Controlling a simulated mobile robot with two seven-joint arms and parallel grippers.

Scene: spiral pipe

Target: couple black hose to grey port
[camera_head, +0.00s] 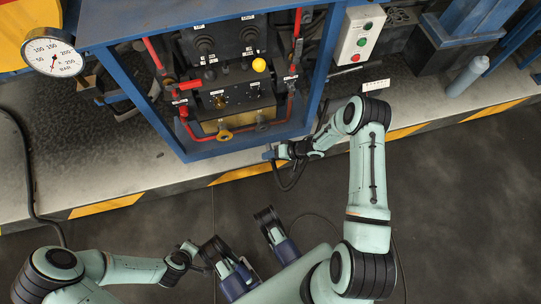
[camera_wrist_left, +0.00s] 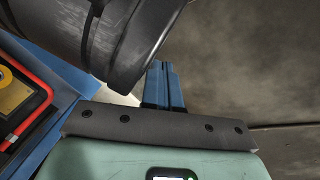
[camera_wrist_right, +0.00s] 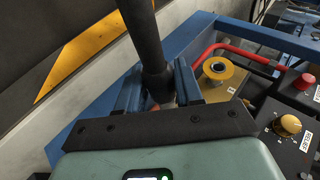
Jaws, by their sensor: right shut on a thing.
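The black hose (camera_wrist_right: 145,38) is held between the blue fingers of my right gripper (camera_wrist_right: 158,88), shut on it near its end. In the head view my right gripper (camera_head: 273,153) is at the front edge of the blue frame, with the hose hanging below it. In the right wrist view the hose's tip is mostly hidden. My left gripper (camera_wrist_left: 163,85) is shut and empty, away from the panel.
The blue frame (camera_head: 317,85) surrounds the panel. Red pipes (camera_head: 188,128), a yellow knob (camera_head: 259,65) and labelled controls crowd its inside. A pressure gauge (camera_head: 54,57) is at upper left, a button box (camera_head: 361,42) at right. The floor in front is open.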

